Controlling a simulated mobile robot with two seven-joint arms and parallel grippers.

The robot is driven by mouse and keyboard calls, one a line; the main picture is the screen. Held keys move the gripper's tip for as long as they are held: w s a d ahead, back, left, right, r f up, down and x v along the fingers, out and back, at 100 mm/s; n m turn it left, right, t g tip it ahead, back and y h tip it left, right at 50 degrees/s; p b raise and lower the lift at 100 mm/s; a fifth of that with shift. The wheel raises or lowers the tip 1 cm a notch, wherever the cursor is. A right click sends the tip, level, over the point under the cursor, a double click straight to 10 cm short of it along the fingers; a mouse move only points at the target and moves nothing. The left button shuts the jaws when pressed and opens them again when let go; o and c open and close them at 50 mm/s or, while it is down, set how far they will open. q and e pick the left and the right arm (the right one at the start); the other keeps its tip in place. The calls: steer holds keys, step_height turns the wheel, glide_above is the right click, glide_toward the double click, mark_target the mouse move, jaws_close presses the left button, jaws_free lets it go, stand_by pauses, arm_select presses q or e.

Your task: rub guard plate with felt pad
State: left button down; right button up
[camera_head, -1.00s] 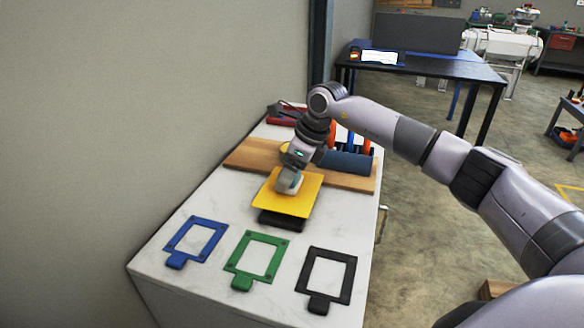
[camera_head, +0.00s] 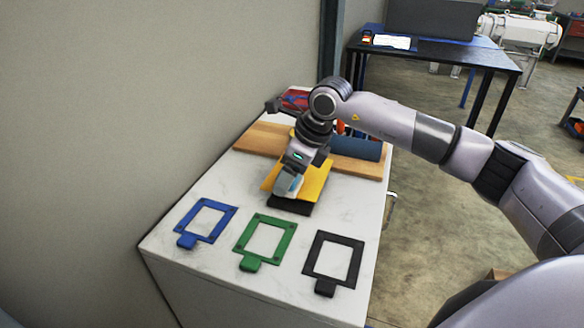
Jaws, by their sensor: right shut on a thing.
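The yellow guard plate (camera_head: 315,182) lies on a black base (camera_head: 291,206) on the white bench, partly hidden by my right arm. My right gripper (camera_head: 287,190) comes down from above at the plate's near left part. It is shut on a small pale pad (camera_head: 291,184), which seems to be the felt pad. The pad appears to be against the plate's top face, but the gripper hides the exact contact. My left gripper is out of view.
Blue (camera_head: 206,221), green (camera_head: 265,241) and black (camera_head: 333,262) frames lie flat on the near bench top (camera_head: 175,262). A wooden board (camera_head: 268,138) with a dark blue roll (camera_head: 355,148) lies behind the plate. A wall stands at the left.

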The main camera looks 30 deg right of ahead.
steer(key=shift+f, duration=0.15)
steer(key=shift+r+p, duration=0.8)
steer(key=shift+r, duration=2.35)
steer(key=shift+r, duration=0.1)
steer(key=shift+r, duration=1.4)
